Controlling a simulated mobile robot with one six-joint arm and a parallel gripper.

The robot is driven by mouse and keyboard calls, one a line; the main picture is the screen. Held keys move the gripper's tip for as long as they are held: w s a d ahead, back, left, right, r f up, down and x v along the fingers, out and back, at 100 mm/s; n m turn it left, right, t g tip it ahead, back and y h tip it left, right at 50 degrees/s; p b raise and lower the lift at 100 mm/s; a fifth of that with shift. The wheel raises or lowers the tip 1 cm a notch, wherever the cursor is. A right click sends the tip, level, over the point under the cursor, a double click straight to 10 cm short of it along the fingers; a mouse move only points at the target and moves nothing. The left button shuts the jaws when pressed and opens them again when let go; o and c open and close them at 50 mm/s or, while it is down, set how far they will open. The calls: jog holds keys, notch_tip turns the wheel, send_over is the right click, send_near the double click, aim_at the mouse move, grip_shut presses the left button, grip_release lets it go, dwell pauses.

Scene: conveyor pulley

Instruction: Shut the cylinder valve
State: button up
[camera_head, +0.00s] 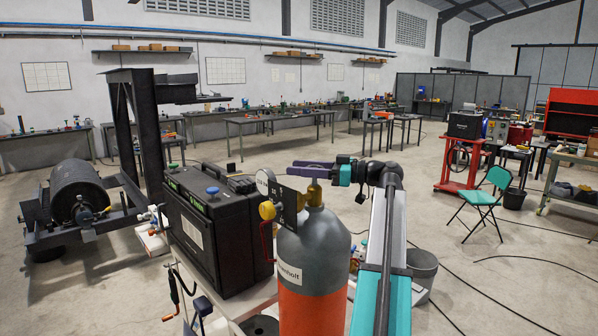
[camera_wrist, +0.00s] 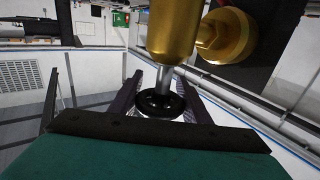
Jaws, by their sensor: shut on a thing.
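The gas cylinder (camera_head: 315,248), grey above and orange below, stands upright in the front middle of the head view. Its brass valve (camera_head: 314,192) is on top; in the wrist view the brass body (camera_wrist: 172,35) fills the upper middle. A black handwheel (camera_wrist: 160,104) sits at the end of the valve's metal stem. My gripper (camera_head: 300,165) is at the valve top, its purple fingers pointing left in the head view. In the wrist view my gripper (camera_wrist: 160,82) is shut on the handwheel, one finger on each side. In the head view the handwheel is hidden by the fingers.
A gauge (camera_head: 265,182), a yellow regulator part (camera_head: 267,210) and a black plate (camera_head: 290,210) are close left of the valve. A black battery-like box (camera_head: 215,230) stands left. A grey bucket (camera_head: 423,270) is right. The floor beyond is mostly open.

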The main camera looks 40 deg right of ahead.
aim_at(309, 166)
jog(key=shift+f+h+b, duration=0.2)
jog(key=shift+h+b, duration=0.1)
jog(key=shift+b, duration=0.2)
jog(key=shift+w+d+r+m+t+h+b, duration=0.15)
jog(key=shift+d+m+h+b, duration=0.4)
jog(key=shift+m+h+b, duration=1.4)
jog(key=shift+s+d+m+t+h+b, duration=0.1)
jog(key=shift+d+m+t+h+b, duration=0.3)
jog(key=shift+m+h, duration=1.85)
jog(key=shift+w+d+r+m+t+h+b, duration=0.1)
jog(key=shift+d+m+h+b, duration=0.95)
jog(key=shift+h, duration=2.15)
jog(key=shift+a+h, duration=0.2)
jog(key=shift+h, duration=0.1)
jog(key=o, duration=1)
jog(key=shift+o, duration=0.2)
jog(key=shift+a, duration=0.1)
